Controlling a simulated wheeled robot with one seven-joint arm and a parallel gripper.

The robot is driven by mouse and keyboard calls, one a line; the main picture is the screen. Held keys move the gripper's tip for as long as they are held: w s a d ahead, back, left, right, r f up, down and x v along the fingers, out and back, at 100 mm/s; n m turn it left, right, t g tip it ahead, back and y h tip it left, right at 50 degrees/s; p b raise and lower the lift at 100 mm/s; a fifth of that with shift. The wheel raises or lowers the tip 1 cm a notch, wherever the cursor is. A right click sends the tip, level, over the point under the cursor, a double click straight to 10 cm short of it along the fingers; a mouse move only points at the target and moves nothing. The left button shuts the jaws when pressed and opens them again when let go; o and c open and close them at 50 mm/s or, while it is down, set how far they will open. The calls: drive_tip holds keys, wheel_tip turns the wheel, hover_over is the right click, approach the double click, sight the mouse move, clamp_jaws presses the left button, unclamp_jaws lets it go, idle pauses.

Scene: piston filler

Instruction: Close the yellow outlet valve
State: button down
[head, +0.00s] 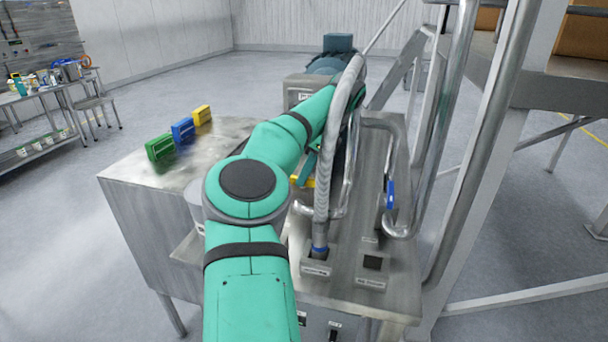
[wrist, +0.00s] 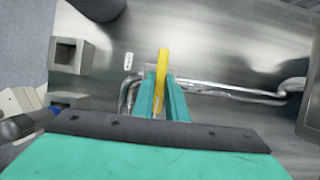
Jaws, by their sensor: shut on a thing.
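The yellow outlet valve handle (wrist: 162,65) shows in the wrist view as a yellow bar standing between and beyond my gripper's fingers. My gripper (wrist: 162,96) has its two teal fingers close together on the handle, with the handle's far end sticking out past the fingertips. In the head view a small yellow piece of the handle (head: 303,182) shows beside my arm. The fingers and most of the valve are hidden there behind my arm and the ribbed hose.
A ribbed hose (head: 334,130) runs up close to my arm. A blue-handled valve (head: 390,194) sits on piping at the right. Green (head: 160,147), blue (head: 183,130) and yellow (head: 202,115) blocks stand on the steel table. Metal stair posts rise at the right.

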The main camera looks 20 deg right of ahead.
drive_tip(key=shift+w+r, duration=0.1)
drive_tip(key=c, duration=1.8)
unclamp_jaws()
drive_tip(key=shift+o, duration=0.2)
drive_tip(key=v, duration=1)
drive_tip(key=shift+s+d+r, duration=0.2)
drive_tip(key=shift+s+r, duration=0.05)
drive_tip(key=shift+r, duration=0.05)
drive_tip(key=shift+w, duration=0.1)
